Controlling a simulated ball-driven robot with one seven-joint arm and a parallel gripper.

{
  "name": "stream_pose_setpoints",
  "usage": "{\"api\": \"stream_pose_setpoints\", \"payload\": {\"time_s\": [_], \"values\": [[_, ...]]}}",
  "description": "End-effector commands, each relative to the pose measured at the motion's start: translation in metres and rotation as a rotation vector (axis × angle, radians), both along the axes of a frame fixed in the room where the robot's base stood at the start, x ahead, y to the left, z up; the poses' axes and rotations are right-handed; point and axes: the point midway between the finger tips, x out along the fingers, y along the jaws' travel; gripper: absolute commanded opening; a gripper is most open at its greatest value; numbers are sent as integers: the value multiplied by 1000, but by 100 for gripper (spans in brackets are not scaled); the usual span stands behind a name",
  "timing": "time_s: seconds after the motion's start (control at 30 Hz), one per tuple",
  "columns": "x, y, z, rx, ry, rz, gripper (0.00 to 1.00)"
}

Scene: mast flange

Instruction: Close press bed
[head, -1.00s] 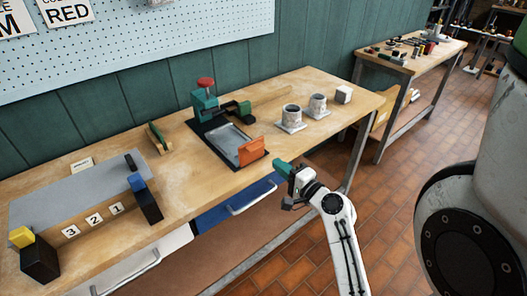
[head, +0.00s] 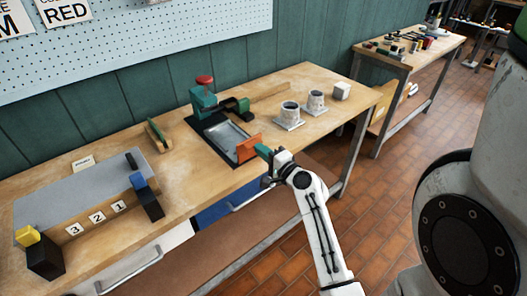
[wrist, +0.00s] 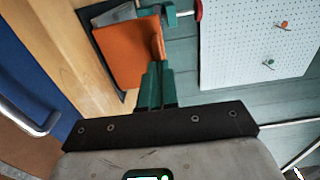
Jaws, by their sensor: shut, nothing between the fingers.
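The press (head: 203,95) stands on the bench with a green body, a red knob and a black base. Its grey bed (head: 229,139) sticks out toward the bench front and carries an orange front plate (head: 248,148). My gripper (head: 262,151) is shut and empty, its teal fingertips right in front of the orange plate. In the wrist view the fingertips (wrist: 155,84) overlap the lower right edge of the orange plate (wrist: 126,52). I cannot tell whether they touch it.
A grey board with number tiles (head: 96,220) lies at the left. A blue drawer front with a handle (head: 228,203) is below the bench edge.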

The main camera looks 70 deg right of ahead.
Motion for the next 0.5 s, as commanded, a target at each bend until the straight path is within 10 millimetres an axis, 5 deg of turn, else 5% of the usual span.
{"api": "stream_pose_setpoints", "payload": {"time_s": [0.3, 0.5], "values": [[55, -34, 1, -4, 0, 2, 0], [71, -43, 1, -1, 0, 2, 0]]}}
